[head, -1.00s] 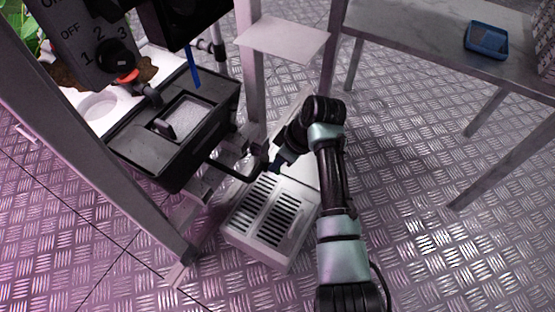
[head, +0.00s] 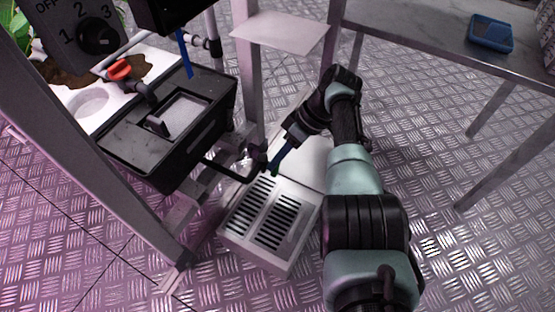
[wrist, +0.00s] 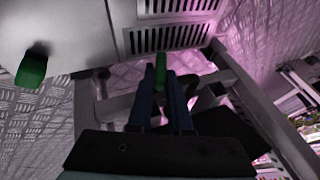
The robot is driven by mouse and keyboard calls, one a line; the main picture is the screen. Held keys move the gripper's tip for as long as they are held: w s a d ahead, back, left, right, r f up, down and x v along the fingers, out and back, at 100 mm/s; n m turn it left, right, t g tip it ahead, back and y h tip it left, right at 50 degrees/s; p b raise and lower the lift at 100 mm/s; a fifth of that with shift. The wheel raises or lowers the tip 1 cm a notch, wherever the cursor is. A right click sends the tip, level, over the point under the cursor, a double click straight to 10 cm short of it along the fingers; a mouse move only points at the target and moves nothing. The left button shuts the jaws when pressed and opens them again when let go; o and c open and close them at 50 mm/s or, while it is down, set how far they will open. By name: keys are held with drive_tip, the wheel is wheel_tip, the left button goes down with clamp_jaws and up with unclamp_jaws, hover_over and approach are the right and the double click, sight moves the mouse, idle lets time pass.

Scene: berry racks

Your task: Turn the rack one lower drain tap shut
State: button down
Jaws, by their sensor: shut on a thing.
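My gripper (head: 281,157) reaches down and left, beside the black drain pipe (head: 230,171) under the black tank, just above the slotted drain box. In the wrist view my blue fingers (wrist: 161,92) are closed around a green tap handle (wrist: 160,70). The handle's tip shows beyond the fingers. In the head view the green (head: 274,172) shows only as a small speck at the fingertips. The tap's body is mostly hidden by the fingers, so its exact angle cannot be told.
The slotted drain box (head: 236,236) stands on the floor below. The black tank (head: 150,173) and a grey rack post (head: 90,170) are to the left. Another green piece (wrist: 32,71) shows at the wrist view's left. A table (head: 400,38) stands at right.

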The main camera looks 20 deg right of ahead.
drive_tip(key=shift+d, duration=0.15)
drive_tip(key=c, duration=0.8)
unclamp_jaws()
drive_tip(key=shift+c, duration=0.2)
drive_tip(key=p+v, duration=0.2)
drive_tip(key=v, duration=1)
drive_tip(key=shift+d+r, duration=0.15)
drive_tip(key=shift+r, duration=0.25)
